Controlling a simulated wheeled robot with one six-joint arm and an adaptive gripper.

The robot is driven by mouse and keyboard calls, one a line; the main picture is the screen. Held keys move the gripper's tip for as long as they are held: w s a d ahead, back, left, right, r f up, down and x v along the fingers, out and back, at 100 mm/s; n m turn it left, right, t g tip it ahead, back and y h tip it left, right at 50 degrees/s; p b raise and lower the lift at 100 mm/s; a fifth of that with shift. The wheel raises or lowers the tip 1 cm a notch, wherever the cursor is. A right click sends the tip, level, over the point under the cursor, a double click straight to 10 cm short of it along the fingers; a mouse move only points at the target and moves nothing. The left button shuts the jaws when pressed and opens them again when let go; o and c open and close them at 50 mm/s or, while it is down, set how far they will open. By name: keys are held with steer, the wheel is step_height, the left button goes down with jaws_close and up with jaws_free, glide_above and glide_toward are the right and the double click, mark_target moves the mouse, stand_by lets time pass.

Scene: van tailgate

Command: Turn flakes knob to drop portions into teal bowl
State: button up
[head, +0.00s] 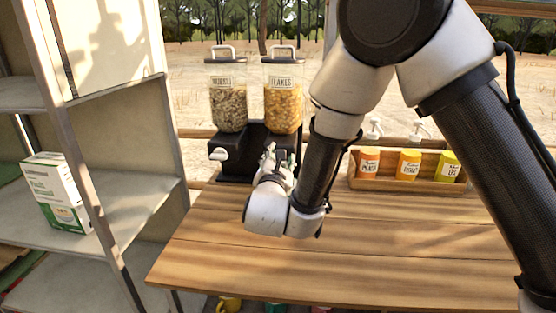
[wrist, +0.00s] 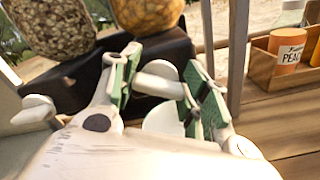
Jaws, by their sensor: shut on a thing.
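The flakes dispenser (head: 283,100), a clear canister of orange-yellow flakes, stands on a black base at the back of the wooden table. Its lower part also shows at the top of the wrist view (wrist: 148,12). My gripper (head: 275,158) is in front of that base, under the flakes canister. In the wrist view, the green-padded fingers of my gripper (wrist: 160,78) are shut on the white flakes knob (wrist: 157,86), one finger on each side. In the head view my gripper and wrist cover the knob. No teal bowl can be made out in either view.
A muesli dispenser (head: 228,100) with its own white knob (head: 218,154) stands left beside the flakes. A wooden rack (head: 408,184) of sauce bottles is at the right. A metal shelf (head: 120,195) with a box (head: 57,192) is left. The front tabletop is clear.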

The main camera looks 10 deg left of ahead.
steer(key=m, duration=0.5)
steer(key=shift+d+m, duration=0.1)
steer(key=shift+m, duration=0.2)
steer(key=m, duration=0.5)
steer(key=shift+f+m, duration=0.15)
steer(key=shift+m, duration=0.25)
steer(key=o, duration=1)
steer(key=shift+s, duration=0.15)
steer(key=s, duration=1.1)
steer(key=shift+s+d, duration=0.35)
steer(key=shift+c, duration=0.3)
